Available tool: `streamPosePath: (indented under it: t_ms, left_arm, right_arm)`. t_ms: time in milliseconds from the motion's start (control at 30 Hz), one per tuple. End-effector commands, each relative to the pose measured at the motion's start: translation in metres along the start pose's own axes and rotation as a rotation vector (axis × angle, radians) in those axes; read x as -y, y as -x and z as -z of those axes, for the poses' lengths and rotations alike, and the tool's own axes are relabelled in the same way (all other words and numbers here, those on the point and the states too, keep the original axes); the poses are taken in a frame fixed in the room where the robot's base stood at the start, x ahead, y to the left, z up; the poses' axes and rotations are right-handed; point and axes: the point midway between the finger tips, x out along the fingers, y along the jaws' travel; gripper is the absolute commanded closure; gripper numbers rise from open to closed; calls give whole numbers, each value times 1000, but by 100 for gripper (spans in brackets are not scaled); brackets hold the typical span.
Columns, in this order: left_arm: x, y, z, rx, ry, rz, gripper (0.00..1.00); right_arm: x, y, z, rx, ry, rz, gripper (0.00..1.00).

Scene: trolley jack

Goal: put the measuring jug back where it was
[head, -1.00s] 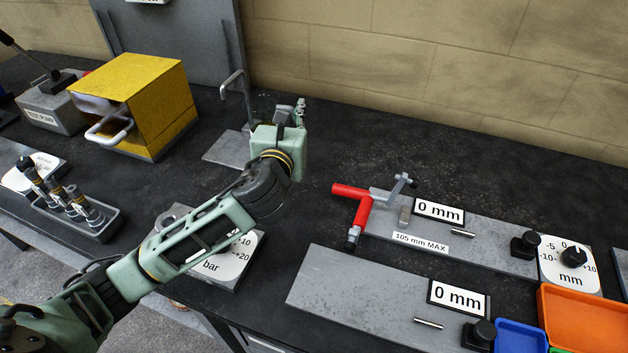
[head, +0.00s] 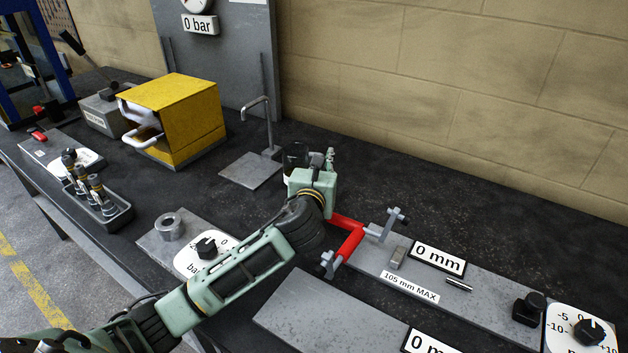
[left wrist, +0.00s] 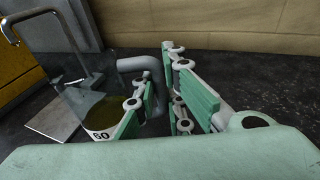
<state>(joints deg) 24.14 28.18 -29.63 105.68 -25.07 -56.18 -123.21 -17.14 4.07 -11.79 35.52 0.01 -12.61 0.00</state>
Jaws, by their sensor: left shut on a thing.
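The measuring jug (head: 295,155) shows as a dark, see-through vessel behind my left gripper (head: 328,160), mostly hidden by it in the head view. In the left wrist view the jug (left wrist: 98,115) stands upright beside the fingers, with a white "60" label and dark yellowish liquid low inside. Its grey handle runs in between the fingers of my left gripper (left wrist: 166,85), which are shut on it. I cannot tell whether the jug's base touches the bench. My right gripper is not in view.
A grey plate with a bent spout pipe (head: 250,172) stands left of the jug. A yellow box (head: 180,120) is further left. A red-handled fixture (head: 350,240) on a grey plate lies close to the right of my gripper. The bench behind is clear.

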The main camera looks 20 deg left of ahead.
Motion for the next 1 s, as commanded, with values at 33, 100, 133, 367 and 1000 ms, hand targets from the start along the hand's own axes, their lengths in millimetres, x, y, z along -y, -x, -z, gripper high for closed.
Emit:
streamPosePath:
  t_ms: [33,100,133,367,1000]
  left_arm:
    - [-8,-8,5,-1,-1,-3,100]
    - [-15,-17,10,0,-1,-2,100]
    - [-17,-20,12,0,-1,-1,100]
    - [-24,-30,24,-1,2,2,100]
    - [-24,-35,59,1,0,2,100]
  right_arm:
    - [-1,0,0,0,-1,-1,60]
    - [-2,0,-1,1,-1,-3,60]
    - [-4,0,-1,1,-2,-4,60]
    - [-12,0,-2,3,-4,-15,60]
    - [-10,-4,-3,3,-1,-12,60]
